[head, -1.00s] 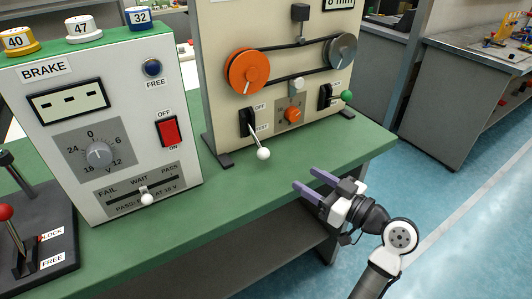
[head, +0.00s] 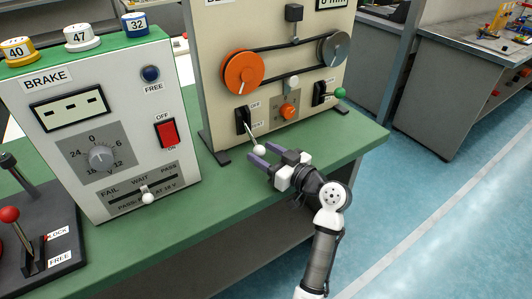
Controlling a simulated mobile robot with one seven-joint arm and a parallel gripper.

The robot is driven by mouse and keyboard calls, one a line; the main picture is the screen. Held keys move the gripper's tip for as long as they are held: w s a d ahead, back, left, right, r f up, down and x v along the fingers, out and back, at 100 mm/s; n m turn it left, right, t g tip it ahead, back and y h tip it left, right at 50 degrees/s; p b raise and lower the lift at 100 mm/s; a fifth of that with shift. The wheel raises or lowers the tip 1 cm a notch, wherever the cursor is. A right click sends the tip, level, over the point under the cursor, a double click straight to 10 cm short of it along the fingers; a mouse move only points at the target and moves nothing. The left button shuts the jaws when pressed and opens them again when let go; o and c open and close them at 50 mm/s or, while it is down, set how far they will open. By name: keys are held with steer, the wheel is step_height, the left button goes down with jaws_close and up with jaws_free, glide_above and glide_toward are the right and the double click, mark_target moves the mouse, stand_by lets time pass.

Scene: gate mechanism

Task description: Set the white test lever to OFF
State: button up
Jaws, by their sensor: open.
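The white test lever is a thin rod with a white ball knob (head: 259,149), coming out of a black slot plate (head: 243,121) on the beige panel (head: 285,28). The slot has an OFF label (head: 254,105) at its top and a TEST label, partly hidden, at its bottom. The lever points down and outward, toward the TEST end. My gripper (head: 256,155) is open, with its two purple fingers pointing left beside the white ball. The fingertips look very near the ball; I cannot tell whether they touch it.
An orange pulley (head: 243,73) and a grey pulley (head: 332,49) carry a belt above the lever. A green-knobbed lever (head: 340,92) is to the right, and the brake box (head: 102,120) stands to the left. The green bench top (head: 228,190) is clear in front.

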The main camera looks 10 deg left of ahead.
steer(key=shift+c, duration=0.2)
jaws_close()
steer(key=shift+r, duration=0.15)
